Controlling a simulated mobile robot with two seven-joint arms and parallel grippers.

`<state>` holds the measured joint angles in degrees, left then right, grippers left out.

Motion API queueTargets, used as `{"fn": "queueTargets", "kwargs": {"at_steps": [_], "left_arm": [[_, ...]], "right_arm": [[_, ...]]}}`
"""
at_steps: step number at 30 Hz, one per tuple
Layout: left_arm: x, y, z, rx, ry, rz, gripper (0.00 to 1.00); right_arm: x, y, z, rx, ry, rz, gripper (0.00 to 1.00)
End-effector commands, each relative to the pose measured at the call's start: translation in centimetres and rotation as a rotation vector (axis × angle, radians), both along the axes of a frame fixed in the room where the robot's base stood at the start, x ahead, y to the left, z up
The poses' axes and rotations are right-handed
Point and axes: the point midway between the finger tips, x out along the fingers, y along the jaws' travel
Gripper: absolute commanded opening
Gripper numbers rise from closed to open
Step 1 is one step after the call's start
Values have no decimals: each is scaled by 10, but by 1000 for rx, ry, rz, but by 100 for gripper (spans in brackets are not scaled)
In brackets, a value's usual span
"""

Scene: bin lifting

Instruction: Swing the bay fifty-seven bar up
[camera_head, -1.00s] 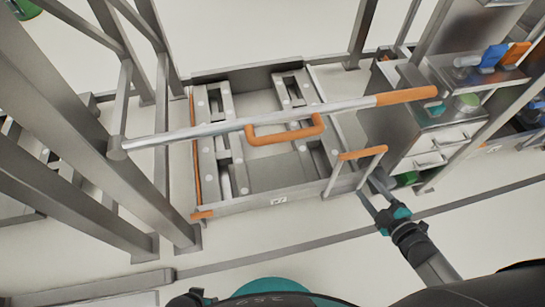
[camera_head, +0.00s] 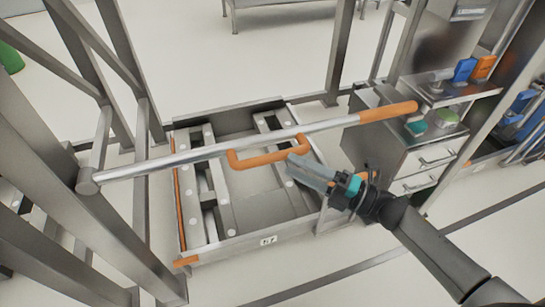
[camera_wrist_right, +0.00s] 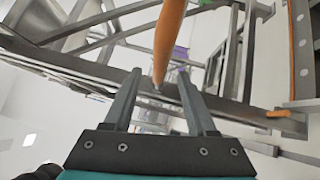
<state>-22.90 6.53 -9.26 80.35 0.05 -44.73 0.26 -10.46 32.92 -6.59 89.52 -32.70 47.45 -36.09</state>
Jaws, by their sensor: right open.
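The bar (camera_head: 225,145) is a silver tube with an orange end grip (camera_head: 388,112). It lies across the front of a bay, from a pivot (camera_head: 88,181) on the left post to the cabinet side on the right. An orange U-shaped handle (camera_head: 262,160) shows at mid-bar. My right gripper (camera_head: 294,168) is open and empty, its fingertips close by the right end of that handle; contact cannot be told. In the right wrist view, an orange rod (camera_wrist_right: 168,38) lies ahead of the open fingers (camera_wrist_right: 159,80). My left gripper is out of view.
Below the bar sits a grey metal bin (camera_head: 222,257) with rails inside and a small number label, hard to read. A drawer cabinet (camera_head: 405,165) with blue and orange items stands right. Steel posts (camera_head: 120,75) rise at left. The front floor is open.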

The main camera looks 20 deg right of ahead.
Motion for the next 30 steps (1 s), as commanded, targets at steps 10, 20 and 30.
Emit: {"fn": "queueTargets", "kwargs": {"at_steps": [10, 20, 30], "left_arm": [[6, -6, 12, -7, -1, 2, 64], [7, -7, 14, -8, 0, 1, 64], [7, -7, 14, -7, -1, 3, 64]], "right_arm": [[37, 40, 7, 2, 0, -1, 57], [42, 45, 8, 2, 3, -2, 57], [42, 45, 8, 1, 3, -1, 28]]}}
